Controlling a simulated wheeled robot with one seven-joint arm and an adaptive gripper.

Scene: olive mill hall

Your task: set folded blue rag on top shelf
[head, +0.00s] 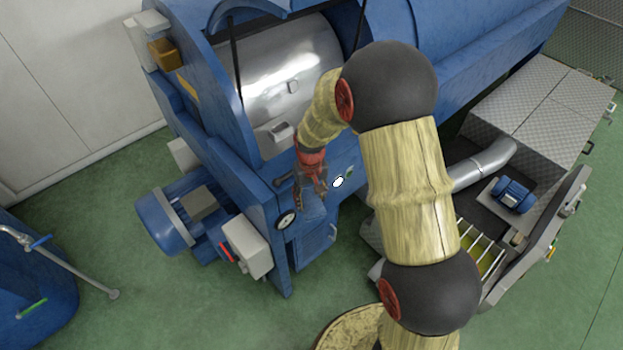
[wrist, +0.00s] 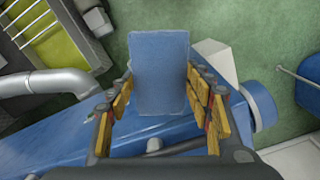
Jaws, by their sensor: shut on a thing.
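The folded blue rag (wrist: 159,72) is a flat, pale blue rectangle in the wrist view. It lies between the wooden-looking finger pads of my gripper (wrist: 161,92), which is shut on it. In the head view my gripper (head: 312,194) is at the front of the big blue machine, near its gauge and buttons. I cannot recognise a shelf in either view.
The blue machine (head: 262,178) with a shiny steel drum (head: 285,82) fills the centre. A blue motor (head: 165,222) and a grey box (head: 247,247) stick out at its left. A metal-covered unit (head: 525,110) stands right. Green floor (head: 130,270) is open at lower left.

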